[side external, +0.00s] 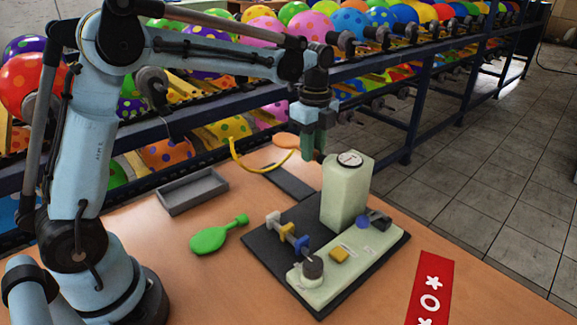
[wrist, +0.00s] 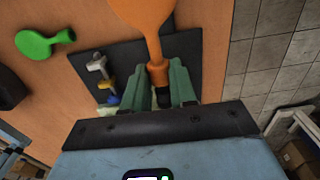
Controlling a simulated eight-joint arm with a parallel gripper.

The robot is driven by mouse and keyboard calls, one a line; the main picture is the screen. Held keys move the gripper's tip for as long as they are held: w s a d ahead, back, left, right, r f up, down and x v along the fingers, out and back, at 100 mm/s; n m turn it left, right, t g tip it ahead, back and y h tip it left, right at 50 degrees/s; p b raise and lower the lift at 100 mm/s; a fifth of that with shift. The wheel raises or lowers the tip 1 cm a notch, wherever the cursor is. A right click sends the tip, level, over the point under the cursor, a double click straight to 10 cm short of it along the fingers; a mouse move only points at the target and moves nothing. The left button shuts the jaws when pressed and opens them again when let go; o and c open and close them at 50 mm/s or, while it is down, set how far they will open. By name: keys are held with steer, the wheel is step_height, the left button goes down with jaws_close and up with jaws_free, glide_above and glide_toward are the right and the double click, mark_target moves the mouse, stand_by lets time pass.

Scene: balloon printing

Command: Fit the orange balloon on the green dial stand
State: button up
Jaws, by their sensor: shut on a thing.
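The orange balloon (wrist: 143,14) is flat, with its round body pointing away from my gripper (wrist: 161,86) in the wrist view. Its neck lies between my two green fingers, which are shut on it. In the side view the balloon (side external: 286,140) sticks out left of my gripper (side external: 313,150), above the table. The green dial stand (side external: 346,192) is a pale green block with a round dial (side external: 349,158) on top. My fingertips show just left of the dial in the picture. I cannot tell the gap between them. The stand is not clearly visible in the wrist view.
The stand is on a black board (side external: 262,259) with small clamps and a pale green plate (side external: 318,291). A green balloon (side external: 210,239) and a grey tray (side external: 193,191) lie to the left. A yellow hose (side external: 252,169) curves behind. A red card (side external: 430,290) lies front right.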

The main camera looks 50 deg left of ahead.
steer(key=shift+d, duration=0.6)
stand_by(1.0)
steer(key=o, duration=0.9)
steer(key=shift+r, duration=0.1)
step_height(320, 180, up, 9)
stand_by(0.7)
steer(key=shift+s, duration=0.1)
